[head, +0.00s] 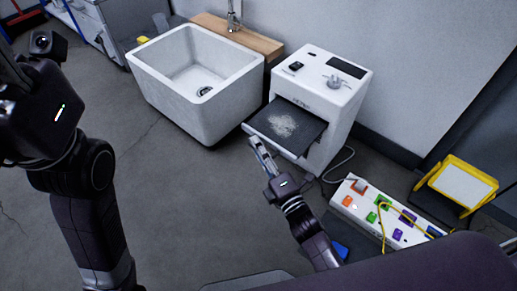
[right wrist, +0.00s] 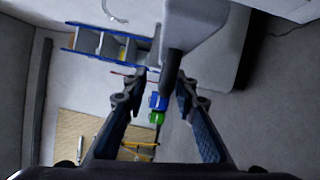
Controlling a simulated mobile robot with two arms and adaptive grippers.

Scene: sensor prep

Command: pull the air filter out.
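The air filter (head: 285,124) is a flat dark slab with a pale dusty patch. It sticks partly out of the front slot of a white machine (head: 345,93); its back part is hidden inside. My right gripper (head: 257,146) is at the filter's near front edge in the head view. In the right wrist view, its two fingers (right wrist: 162,80) stand apart, with a dark bar (right wrist: 173,62) between their tips, nearer the right finger. I cannot tell whether they touch it. My left arm is at the left of the head view; its fingers do not show.
A white sink (head: 187,112) stands left of the machine. A power strip (head: 383,214) with coloured switches and a yellow-framed panel (head: 462,184) lie at the right. A cable (head: 338,163) runs on the floor beside the machine. The floor left of my right gripper is clear.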

